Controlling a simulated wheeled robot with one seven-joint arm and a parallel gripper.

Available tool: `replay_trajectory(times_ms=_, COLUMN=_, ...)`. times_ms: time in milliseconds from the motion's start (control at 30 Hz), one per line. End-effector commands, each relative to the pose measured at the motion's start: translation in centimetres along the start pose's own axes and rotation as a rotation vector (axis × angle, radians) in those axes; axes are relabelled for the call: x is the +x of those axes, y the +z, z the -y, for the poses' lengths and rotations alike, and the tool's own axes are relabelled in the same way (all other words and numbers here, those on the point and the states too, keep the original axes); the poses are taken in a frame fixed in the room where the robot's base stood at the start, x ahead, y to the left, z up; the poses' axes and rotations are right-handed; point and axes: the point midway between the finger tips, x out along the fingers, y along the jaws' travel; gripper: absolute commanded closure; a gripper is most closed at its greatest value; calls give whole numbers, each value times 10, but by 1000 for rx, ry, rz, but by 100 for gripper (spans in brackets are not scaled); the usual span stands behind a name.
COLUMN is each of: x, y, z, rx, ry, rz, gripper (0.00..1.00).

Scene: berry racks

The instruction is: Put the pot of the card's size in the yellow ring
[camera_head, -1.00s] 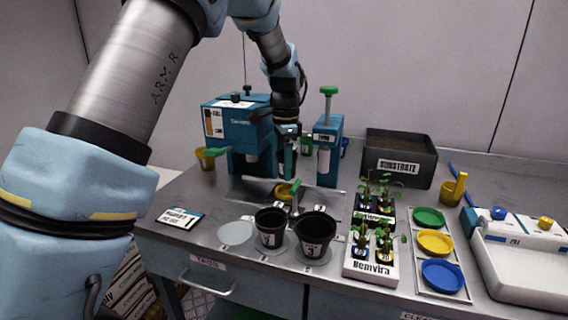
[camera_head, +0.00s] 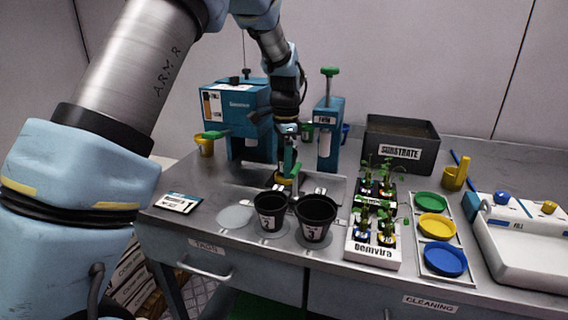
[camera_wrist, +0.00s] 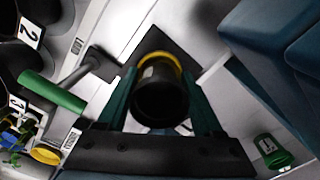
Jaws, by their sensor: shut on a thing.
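My gripper (camera_wrist: 164,112) is shut on a small dark pot (camera_wrist: 160,98), one finger on each side of it. The yellow ring (camera_wrist: 160,57) shows at the pot's far end, against a dark square plate; whether the pot is seated in it I cannot tell. In the head view my gripper (camera_head: 287,165) is low over the yellow ring (camera_head: 283,181), which it partly hides. The card (camera_head: 178,202) lies at the bench's left; its print is too small to read. Two larger black pots, marked 2 (camera_head: 270,210) and 3 (camera_head: 316,217), stand at the front.
An empty grey disc (camera_head: 235,217) is left of pot 2. A green-handled lever (camera_wrist: 52,91) is close beside the ring. Teal machines (camera_head: 236,115) and (camera_head: 328,140) stand behind. Seedling trays (camera_head: 372,252) and coloured dishes (camera_head: 437,226) are at the right.

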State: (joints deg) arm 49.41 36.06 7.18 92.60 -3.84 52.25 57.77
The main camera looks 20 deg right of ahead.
Motion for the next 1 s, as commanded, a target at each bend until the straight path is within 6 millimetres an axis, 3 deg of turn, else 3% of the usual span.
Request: replay_trajectory(times_ms=1000, x=12, y=2, z=0, rx=0, ry=0, rz=1, gripper=84)
